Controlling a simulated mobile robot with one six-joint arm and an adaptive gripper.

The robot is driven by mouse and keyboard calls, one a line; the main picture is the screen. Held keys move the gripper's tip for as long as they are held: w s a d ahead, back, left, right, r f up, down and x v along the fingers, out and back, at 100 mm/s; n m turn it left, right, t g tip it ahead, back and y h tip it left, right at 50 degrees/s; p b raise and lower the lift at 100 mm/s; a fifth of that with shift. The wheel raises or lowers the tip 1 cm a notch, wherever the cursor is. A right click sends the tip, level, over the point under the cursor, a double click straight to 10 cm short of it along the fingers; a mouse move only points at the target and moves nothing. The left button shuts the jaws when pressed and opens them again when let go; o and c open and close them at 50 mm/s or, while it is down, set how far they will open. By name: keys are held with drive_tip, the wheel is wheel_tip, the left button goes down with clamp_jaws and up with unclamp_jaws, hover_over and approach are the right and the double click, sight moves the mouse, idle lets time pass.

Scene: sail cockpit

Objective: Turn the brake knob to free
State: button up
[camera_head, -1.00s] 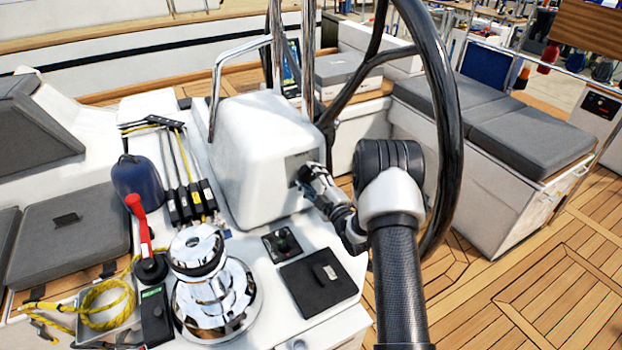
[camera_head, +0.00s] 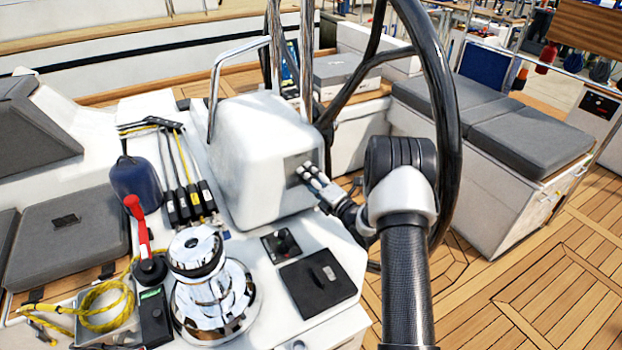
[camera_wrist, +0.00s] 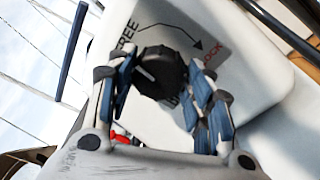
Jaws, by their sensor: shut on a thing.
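The brake knob (camera_wrist: 160,72) is round and black on a grey label of the white pedestal. The label reads FREE at the upper left of the knob and LOCK in red at its right, with a curved arrow between. A pale mark shows on the knob's left part, away from the word LOCK. My gripper (camera_wrist: 166,80) has its blue-padded fingers on both sides of the knob, shut on it. In the head view my gripper (camera_head: 309,171) reaches the label plate on the pedestal (camera_head: 255,160); the fingers hide the knob there.
The large black steering wheel (camera_head: 447,110) stands close to my arm at the right. A chrome winch (camera_head: 212,290), a red-handled lever (camera_head: 140,225) and a small black switch panel (camera_head: 282,243) lie below and left. Metal rails rise behind the pedestal.

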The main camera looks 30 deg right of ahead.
drive_tip(key=shift+n, duration=0.7)
drive_tip(key=o, duration=1)
drive_tip(key=shift+o, duration=0.2)
drive_tip(key=shift+s, duration=0.1)
drive_tip(key=s+d, duration=0.2)
drive_tip(key=s, duration=0.9)
drive_tip(key=shift+s+r, duration=0.15)
drive_tip(key=shift+s, duration=0.2)
